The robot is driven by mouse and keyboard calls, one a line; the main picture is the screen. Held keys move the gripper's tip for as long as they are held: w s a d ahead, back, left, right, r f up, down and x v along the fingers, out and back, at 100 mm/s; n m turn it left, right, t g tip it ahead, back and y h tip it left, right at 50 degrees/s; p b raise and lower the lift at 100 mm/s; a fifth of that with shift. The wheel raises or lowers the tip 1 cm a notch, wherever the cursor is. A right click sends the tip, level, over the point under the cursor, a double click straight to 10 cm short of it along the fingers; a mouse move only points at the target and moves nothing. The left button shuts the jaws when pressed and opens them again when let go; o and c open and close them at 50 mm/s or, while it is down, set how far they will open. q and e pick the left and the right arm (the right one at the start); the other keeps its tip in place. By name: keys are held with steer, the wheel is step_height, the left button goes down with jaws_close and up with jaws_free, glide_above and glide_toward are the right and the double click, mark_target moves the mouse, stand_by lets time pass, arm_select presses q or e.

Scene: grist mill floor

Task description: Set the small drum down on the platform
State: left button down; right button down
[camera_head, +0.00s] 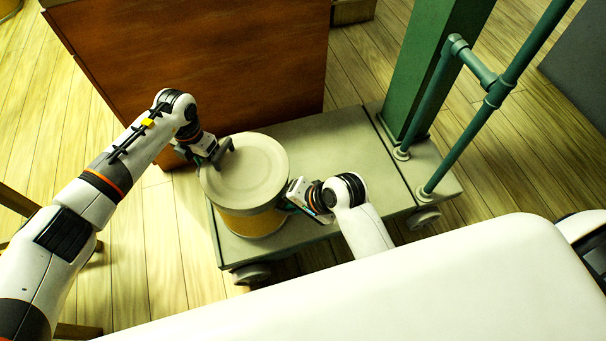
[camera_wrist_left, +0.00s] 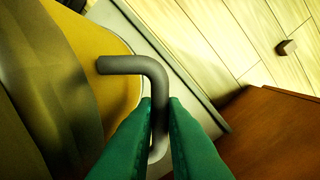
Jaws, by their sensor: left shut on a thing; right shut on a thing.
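The small drum (camera_head: 243,176) has a grey lid and a yellow-tan side, and stands upright over the left end of the grey-green platform (camera_head: 330,150). I cannot tell whether its base touches the deck. My left gripper (camera_head: 217,152) is at the drum's upper left, shut on a bent grey handle (camera_wrist_left: 150,70) on its side. The left wrist view shows the yellow drum side (camera_wrist_left: 115,85) beside the handle. My right gripper (camera_head: 290,200) is at the drum's right side, shut; the handle there is hidden by the gripper.
The platform is a wheeled cart with a green post (camera_head: 430,70) and green pipe rails (camera_head: 500,90) at its right end. A brown wooden cabinet (camera_head: 200,60) stands close behind it. Bare deck shows right of the drum. Plank floor surrounds the cart.

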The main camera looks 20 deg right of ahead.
stand_by(0.4)
